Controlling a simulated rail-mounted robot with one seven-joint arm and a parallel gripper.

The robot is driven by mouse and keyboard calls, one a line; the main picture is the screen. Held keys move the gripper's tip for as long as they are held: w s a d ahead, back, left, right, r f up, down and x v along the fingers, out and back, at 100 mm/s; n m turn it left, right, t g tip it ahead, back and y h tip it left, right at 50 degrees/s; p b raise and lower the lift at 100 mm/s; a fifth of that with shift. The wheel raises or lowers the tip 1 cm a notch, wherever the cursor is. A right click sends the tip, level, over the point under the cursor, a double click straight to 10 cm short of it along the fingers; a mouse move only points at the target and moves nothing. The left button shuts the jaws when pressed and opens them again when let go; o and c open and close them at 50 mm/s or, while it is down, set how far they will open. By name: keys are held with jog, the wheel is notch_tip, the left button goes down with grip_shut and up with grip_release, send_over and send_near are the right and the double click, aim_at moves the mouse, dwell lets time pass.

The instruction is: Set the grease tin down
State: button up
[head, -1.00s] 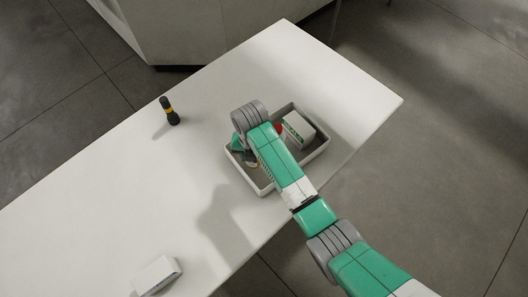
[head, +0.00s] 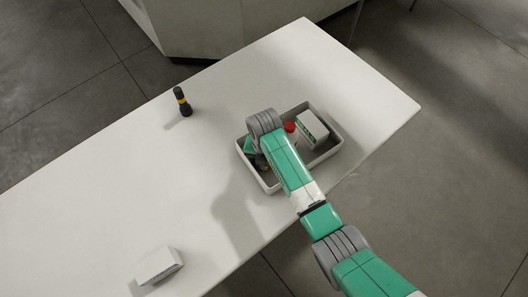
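No grease tin can be made out; my arm covers the left part of the tray. My arm reaches in from the lower right, and its grey wrist is over the left end of a light-rimmed tray (head: 270,187) with a dark inside. My gripper is hidden under the wrist, so its fingers and anything in them do not show. Inside the tray, to the right of my arm, are a white box with green marking (head: 313,130) and a red-topped item (head: 290,128).
A small white box (head: 158,266) lies near the front edge. A pale cabinet (head: 220,25) stands behind.

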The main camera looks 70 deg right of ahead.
notch_tip(320, 180, up, 12)
jog(key=p, duration=0.3)
jog(key=shift+r+p, duration=0.15)
jog(key=shift+p, duration=0.15)
